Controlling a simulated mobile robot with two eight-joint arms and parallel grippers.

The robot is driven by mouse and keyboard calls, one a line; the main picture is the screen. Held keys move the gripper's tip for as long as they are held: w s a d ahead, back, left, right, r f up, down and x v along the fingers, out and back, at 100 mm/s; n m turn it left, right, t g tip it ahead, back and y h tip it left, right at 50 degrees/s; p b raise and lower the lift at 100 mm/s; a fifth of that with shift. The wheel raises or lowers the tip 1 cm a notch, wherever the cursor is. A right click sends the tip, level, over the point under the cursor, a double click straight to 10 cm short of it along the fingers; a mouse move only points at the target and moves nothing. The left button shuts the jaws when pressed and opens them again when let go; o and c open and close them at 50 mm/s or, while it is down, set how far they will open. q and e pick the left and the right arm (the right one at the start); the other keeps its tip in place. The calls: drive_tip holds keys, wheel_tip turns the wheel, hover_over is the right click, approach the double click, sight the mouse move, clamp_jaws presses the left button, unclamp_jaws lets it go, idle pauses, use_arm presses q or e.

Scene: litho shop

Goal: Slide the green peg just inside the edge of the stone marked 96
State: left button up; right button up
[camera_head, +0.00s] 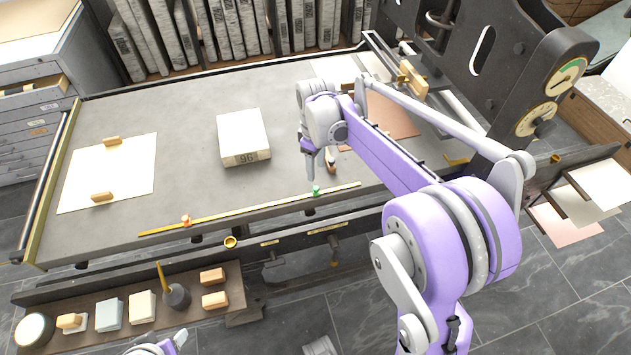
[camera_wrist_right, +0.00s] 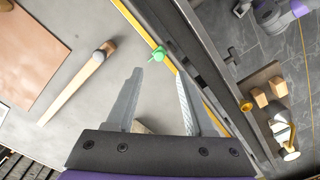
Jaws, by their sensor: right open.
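The green peg (camera_head: 316,190) stands on the yellow rule (camera_head: 255,208) along the table's front edge. The stone marked 96 (camera_head: 243,134) is a pale block lying further back and to the left of the peg. My right gripper (camera_head: 320,172) hangs just above and behind the peg. In the right wrist view, its open, empty fingers (camera_wrist_right: 158,73) point at the green peg (camera_wrist_right: 158,53), which shows just beyond the tips. My left arm (camera_head: 160,345) barely enters at the bottom; its jaw state cannot be told.
An orange peg (camera_head: 186,220) sits on the rule further left. A white sheet (camera_head: 108,172) with two wooden blocks lies at the table's left. A wooden-handled tool (camera_wrist_right: 80,85) lies near the right gripper. A front shelf (camera_head: 125,285) holds sponges and a pot. Table between stone and rule is clear.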

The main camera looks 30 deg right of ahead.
sight(315, 188)
wheel_tip(315, 188, down, 8)
drive_tip(key=shift+r+b, duration=0.1)
drive_tip(key=shift+b, duration=0.25)
drive_tip(key=shift+c, duration=0.2)
clamp_jaws()
idle(1.0)
drive_tip(key=shift+w, duration=0.1)
